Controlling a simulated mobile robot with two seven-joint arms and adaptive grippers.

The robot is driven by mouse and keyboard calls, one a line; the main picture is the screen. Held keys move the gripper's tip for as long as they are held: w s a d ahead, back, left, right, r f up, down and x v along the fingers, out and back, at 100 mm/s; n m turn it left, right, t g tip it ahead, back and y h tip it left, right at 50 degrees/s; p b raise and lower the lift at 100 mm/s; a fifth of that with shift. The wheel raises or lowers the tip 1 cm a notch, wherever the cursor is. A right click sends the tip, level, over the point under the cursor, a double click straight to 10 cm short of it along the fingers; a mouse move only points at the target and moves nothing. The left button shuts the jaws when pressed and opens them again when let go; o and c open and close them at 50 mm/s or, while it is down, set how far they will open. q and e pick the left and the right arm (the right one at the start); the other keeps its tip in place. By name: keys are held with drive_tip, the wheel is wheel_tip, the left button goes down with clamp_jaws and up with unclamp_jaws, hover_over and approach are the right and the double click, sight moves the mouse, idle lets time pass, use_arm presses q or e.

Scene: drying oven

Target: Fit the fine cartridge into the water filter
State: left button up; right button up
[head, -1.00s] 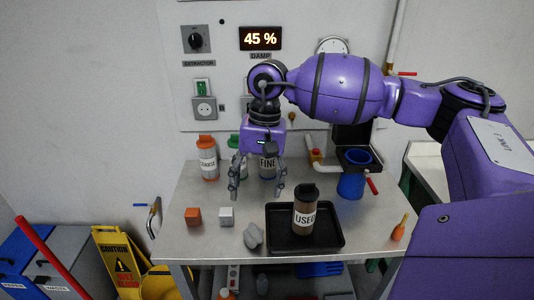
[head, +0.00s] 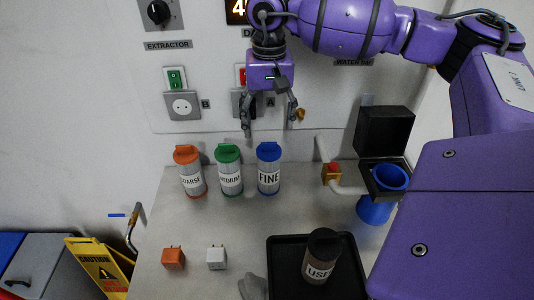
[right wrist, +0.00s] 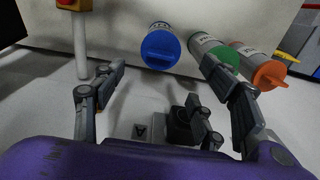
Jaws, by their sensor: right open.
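The fine cartridge (head: 268,170), with a blue cap and a FINE label, stands upright at the back of the table. Its blue cap also shows in the right wrist view (right wrist: 160,49). The water filter (head: 376,208) is a blue housing at the back right, its dark lid (head: 384,131) raised and its top open. My right gripper (head: 268,128) is open and empty, above and behind the fine cartridge, near the wall; its spread fingers show in the right wrist view (right wrist: 165,110). A used cartridge (head: 321,257) stands in the black tray (head: 283,250). My left gripper is not in view.
The medium cartridge (head: 229,171) and coarse cartridge (head: 190,172) stand left of the fine one. A pipe with a red-topped valve (head: 332,174) is left of the filter. The mid-table is clear.

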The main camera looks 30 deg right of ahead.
sight(271, 143)
drive_tip(key=shift+s+f, duration=0.1)
drive_tip(key=shift+f, duration=0.4)
drive_tip(key=f, duration=0.2)
drive_tip(key=f+p, duration=0.1)
drive_tip(key=f, duration=0.3)
drive_tip(key=shift+s, duration=0.4)
drive_tip(key=shift+f, duration=0.25)
drive_tip(key=c, duration=0.7)
clamp_jaws()
drive_tip(key=shift+r, duration=0.15)
